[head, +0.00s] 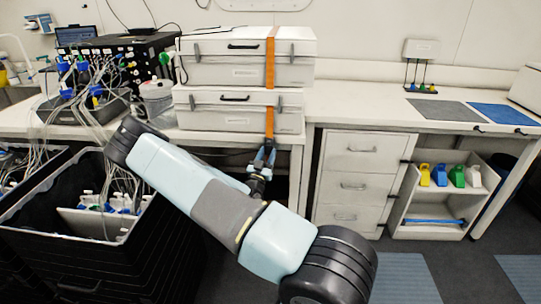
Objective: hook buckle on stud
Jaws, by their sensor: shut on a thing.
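An orange strap (270,60) runs over the top and down the front of two stacked cases, an upper white case (215,72) and a lower white case (210,117). Its lower part hangs past the bench's front edge to my gripper (265,155). I cannot make out the stud; the bench front near the gripper is partly hidden by my arm.
An open black crate (85,250) with cables stands at the left. White drawers (352,180) stand right of the gripper, beyond a dark gap under the bench. A shelf unit (428,232) holds several coloured bottles. The right bench top has grey and blue mats (500,113).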

